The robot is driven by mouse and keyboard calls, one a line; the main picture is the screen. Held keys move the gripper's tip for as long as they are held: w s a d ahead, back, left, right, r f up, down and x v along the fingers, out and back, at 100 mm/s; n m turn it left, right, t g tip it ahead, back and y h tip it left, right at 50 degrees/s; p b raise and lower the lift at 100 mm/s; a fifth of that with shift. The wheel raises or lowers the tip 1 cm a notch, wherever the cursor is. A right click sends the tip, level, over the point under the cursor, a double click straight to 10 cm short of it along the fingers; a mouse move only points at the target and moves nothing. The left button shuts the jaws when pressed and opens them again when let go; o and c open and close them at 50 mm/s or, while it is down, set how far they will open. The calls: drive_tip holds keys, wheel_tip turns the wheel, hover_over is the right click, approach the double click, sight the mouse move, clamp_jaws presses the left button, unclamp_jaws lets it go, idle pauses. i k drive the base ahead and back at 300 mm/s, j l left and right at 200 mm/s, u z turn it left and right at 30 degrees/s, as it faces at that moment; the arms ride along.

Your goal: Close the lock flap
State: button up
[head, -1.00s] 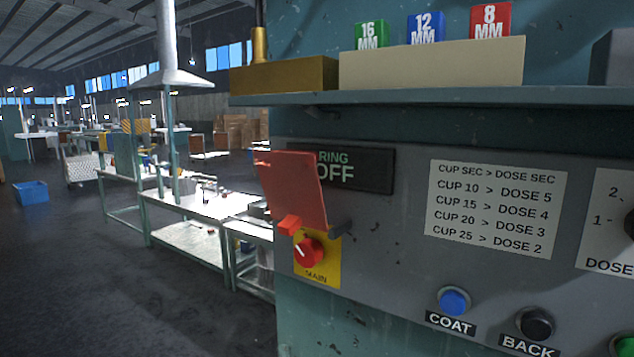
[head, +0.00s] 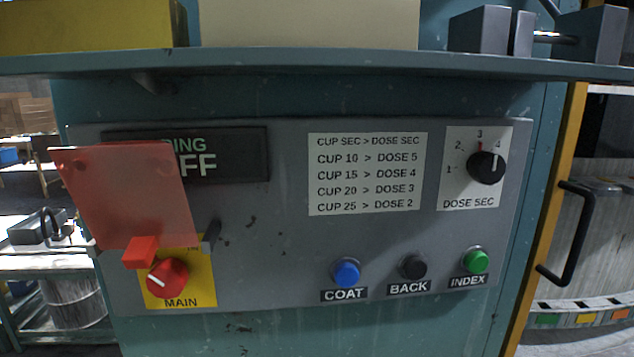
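The lock flap (head: 122,192) is a translucent red plate at the left of the grey control panel (head: 275,240). It is raised and stands out from the panel, covering part of the dark display that reads OFF. A small red block (head: 140,252) sits at its lower edge. Below it, the red MAIN knob (head: 167,278) on its yellow plate (head: 205,285) is uncovered. A small dark grey tab (head: 211,237) sticks out at the plate's upper right. My gripper is not in view.
The panel also has a blue COAT button (head: 345,273), a black BACK button (head: 413,267), a green INDEX button (head: 475,261) and a black dose dial (head: 486,168). A shelf (head: 300,62) juts out above. A black handle (head: 568,235) is at the right.

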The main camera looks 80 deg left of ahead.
sight(122, 192)
drive_tip(key=k+j+z, duration=0.15)
drive_tip(key=k+z, duration=0.65)
drive_tip(key=k+j+u, duration=0.45)
drive_tip(key=k+j, duration=0.15)
drive_tip(key=k, duration=0.15)
drive_tip(key=k+j+u, duration=0.5)
drive_tip(key=j, duration=0.15)
drive_tip(key=j+u, duration=0.25)
drive_tip(key=j+z, duration=0.1)
drive_tip(key=j, duration=0.2)
drive_tip(key=k+j+z, duration=0.1)
drive_tip(key=j, duration=0.2)
